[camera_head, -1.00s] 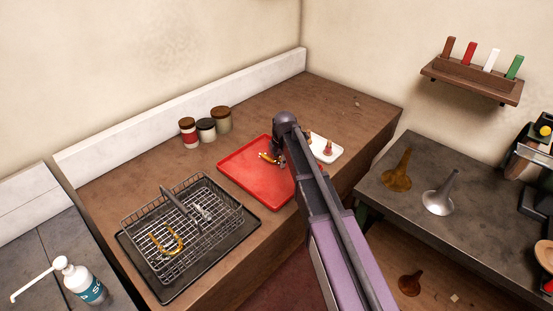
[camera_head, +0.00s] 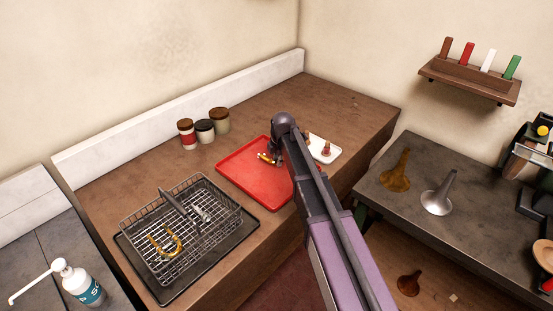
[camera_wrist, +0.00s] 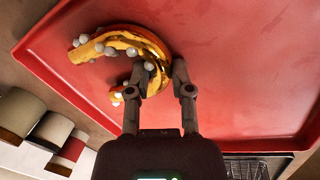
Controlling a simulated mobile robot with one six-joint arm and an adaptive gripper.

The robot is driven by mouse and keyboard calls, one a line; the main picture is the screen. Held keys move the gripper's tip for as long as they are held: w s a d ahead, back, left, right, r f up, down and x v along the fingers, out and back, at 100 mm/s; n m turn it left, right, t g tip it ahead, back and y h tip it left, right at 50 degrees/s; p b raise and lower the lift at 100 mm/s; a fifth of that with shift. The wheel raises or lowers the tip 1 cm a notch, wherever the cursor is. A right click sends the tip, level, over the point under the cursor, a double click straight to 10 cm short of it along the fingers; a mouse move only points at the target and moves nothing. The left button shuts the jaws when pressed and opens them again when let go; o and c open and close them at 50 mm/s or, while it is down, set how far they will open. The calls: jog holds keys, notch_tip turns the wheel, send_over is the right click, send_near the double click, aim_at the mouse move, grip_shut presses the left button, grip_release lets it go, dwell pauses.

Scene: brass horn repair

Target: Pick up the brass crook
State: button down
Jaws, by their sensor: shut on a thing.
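A curved brass crook (camera_wrist: 124,42) with several small grey-white blobs on it lies over the red tray (camera_wrist: 240,60). In the wrist view my gripper (camera_wrist: 158,76) has its two fingers closed on the crook's right-hand side. In the head view the crook (camera_head: 264,158) shows as a small yellow piece beside my gripper (camera_head: 275,160), above the red tray (camera_head: 240,177). My arm hides part of the tray. I cannot tell whether the crook touches the tray.
A wire basket (camera_head: 135,224) holding another yellow curved piece (camera_head: 164,243) stands on a dark tray at the left. Jars (camera_head: 205,128) stand at the back. A white dish (camera_head: 324,157) is right of the red tray. Funnel-like horn bells (camera_head: 437,201) stand on the grey bench.

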jog(key=shift+r, duration=0.1)
notch_tip(320, 180, up, 3)
jog(key=p, duration=0.3)
jog(key=shift+r, duration=0.15)
jog(key=s, duration=0.5)
jog(key=s+r+p, duration=0.1)
jog(key=s, duration=0.4)
jog(key=s+p, duration=0.1)
jog(key=s, duration=0.5)
jog(key=shift+a+r, duration=0.25)
jog(key=shift+a, duration=0.15)
notch_tip(320, 180, up, 3)
jog(key=p, duration=0.2)
jog(key=shift+w+f+p, duration=0.1)
jog(key=shift+p, duration=0.3)
jog(key=shift+d, duration=0.1)
